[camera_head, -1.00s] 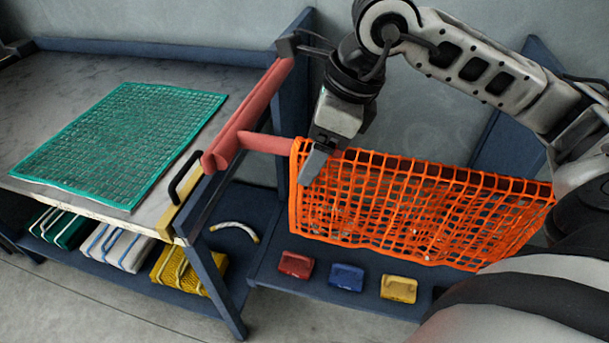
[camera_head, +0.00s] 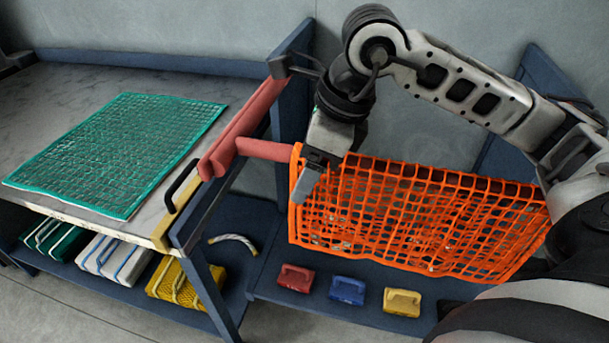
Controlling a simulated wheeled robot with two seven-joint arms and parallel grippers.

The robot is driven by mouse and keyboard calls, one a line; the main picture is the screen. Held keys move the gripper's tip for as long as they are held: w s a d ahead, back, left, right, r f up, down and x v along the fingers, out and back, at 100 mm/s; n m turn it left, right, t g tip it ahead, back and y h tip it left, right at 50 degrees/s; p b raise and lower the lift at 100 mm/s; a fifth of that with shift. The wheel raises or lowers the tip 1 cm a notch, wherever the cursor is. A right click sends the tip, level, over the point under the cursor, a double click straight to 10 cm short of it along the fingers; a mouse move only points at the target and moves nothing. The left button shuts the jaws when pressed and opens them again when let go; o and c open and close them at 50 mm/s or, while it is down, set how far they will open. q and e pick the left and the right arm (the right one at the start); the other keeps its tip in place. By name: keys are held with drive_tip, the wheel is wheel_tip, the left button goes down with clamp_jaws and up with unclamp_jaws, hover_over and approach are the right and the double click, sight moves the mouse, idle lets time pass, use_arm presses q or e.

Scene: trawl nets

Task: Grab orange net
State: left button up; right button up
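The orange net (camera_head: 420,225) hangs in the right half of the view, spread wide, its top edge along a red bar that shows at its left end. My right gripper (camera_head: 303,188) is at the net's upper left corner, fingers pointing down, in front of or touching the net's edge. I cannot tell whether its fingers are shut on the net. My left gripper is not in view.
A teal net (camera_head: 120,150) lies flat on the grey table (camera_head: 60,80) at left. Several coloured blocks and bundles sit on the blue lower shelf (camera_head: 240,215).

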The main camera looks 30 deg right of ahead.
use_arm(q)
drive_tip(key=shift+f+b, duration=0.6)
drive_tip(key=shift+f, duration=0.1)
use_arm(e)
drive_tip(key=shift+x, duration=0.9)
drive_tip(key=c, duration=1.2)
